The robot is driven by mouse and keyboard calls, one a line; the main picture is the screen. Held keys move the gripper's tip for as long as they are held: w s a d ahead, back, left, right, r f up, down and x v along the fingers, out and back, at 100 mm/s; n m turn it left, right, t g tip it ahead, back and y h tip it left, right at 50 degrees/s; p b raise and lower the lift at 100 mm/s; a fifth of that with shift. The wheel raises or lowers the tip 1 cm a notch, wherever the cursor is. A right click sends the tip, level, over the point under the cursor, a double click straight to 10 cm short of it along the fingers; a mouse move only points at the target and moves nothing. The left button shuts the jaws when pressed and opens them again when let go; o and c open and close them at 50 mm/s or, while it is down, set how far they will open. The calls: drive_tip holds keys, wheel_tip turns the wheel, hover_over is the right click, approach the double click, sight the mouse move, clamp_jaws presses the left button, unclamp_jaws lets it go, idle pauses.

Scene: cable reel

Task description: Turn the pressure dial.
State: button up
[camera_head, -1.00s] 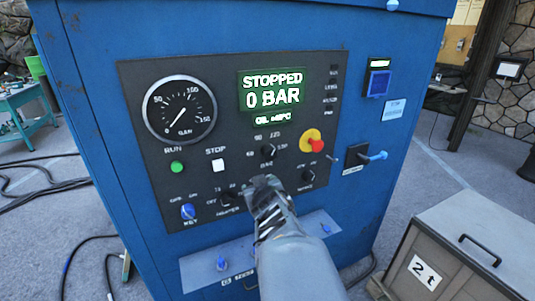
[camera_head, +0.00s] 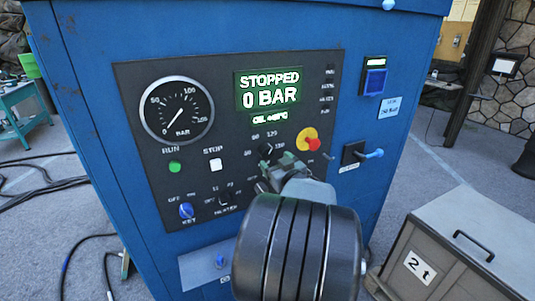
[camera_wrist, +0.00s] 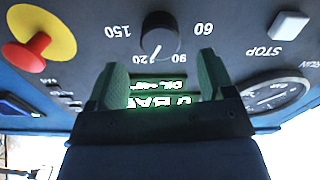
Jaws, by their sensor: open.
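The pressure dial is a black knob (camera_head: 266,151) on the dark panel, below the green display reading STOPPED, 0 BAR. In the wrist view, which is upside down, the knob (camera_wrist: 158,30) is at the top centre with a scale of 60, 90, 120 and 150 around it. My gripper (camera_head: 272,178) is just below the knob in the head view. In the wrist view my gripper (camera_wrist: 161,78) is open, with its two green fingers apart and nothing between them. The knob appears beyond the fingertips, apparently untouched.
A red emergency knob (camera_head: 312,143) on a yellow disc is right of the dial. A green RUN button (camera_head: 175,167), white STOP button (camera_head: 216,165), blue key switch (camera_head: 186,211) and heater knob (camera_head: 226,197) share the panel. My arm hides its lower right.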

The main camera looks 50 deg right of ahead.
sight(269, 154)
drive_tip(key=shift+p+x, duration=0.3)
drive_tip(key=shift+x, duration=2.8)
drive_tip(key=c, duration=0.9)
drive_tip(key=shift+m, duration=0.3)
drive_tip(key=m+p, duration=0.3)
drive_tip(key=m, duration=0.2)
drive_tip(key=shift+a+r+m+p, duration=0.1)
drive_tip(key=shift+r+m+p, duration=0.05)
drive_tip(key=shift+m+p, duration=0.2)
drive_tip(key=m+p, duration=0.2)
drive_tip(key=m, duration=0.3)
drive_tip(key=shift+m+p, duration=0.25)
drive_tip(key=shift+p, duration=0.15)
drive_tip(key=shift+m, duration=0.3)
